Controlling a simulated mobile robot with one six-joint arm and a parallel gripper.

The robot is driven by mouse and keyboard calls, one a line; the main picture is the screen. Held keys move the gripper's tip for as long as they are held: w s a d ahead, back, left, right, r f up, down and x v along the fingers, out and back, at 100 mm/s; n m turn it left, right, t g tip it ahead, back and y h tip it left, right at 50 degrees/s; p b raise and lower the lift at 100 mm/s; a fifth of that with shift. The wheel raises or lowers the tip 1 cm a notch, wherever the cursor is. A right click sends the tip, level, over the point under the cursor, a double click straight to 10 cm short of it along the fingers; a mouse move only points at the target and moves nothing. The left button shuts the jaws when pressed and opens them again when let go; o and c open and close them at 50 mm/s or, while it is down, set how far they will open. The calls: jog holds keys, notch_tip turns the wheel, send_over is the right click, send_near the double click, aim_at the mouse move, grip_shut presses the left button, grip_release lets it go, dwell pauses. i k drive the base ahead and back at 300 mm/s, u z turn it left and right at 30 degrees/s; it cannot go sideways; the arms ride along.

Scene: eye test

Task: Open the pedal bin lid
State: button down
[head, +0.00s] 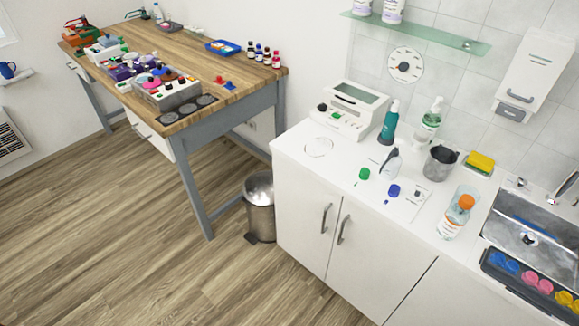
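The pedal bin (261,212) is a small silver metal cylinder standing on the wood floor, between the wooden workbench and the white cabinet. Its domed lid (259,184) looks shut. A dark pedal (251,238) sticks out at its base, at the lower left. The bin's right side is close to, or partly hidden by, the cabinet's edge. My gripper is not in the head view, so its place relative to the bin is not shown.
The workbench (235,90), with grey legs (193,185), stands behind and left of the bin. The white cabinet (300,215), with a crowded worktop, stands right of it. The wood floor (130,240) left and in front of the bin is clear.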

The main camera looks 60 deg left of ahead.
aim_at(258, 189)
jog(key=u, duration=2.2)
jog(key=k, duration=0.35)
jog(key=u, duration=0.4)
jog(key=i, duration=2.05)
jog(key=u, duration=0.5)
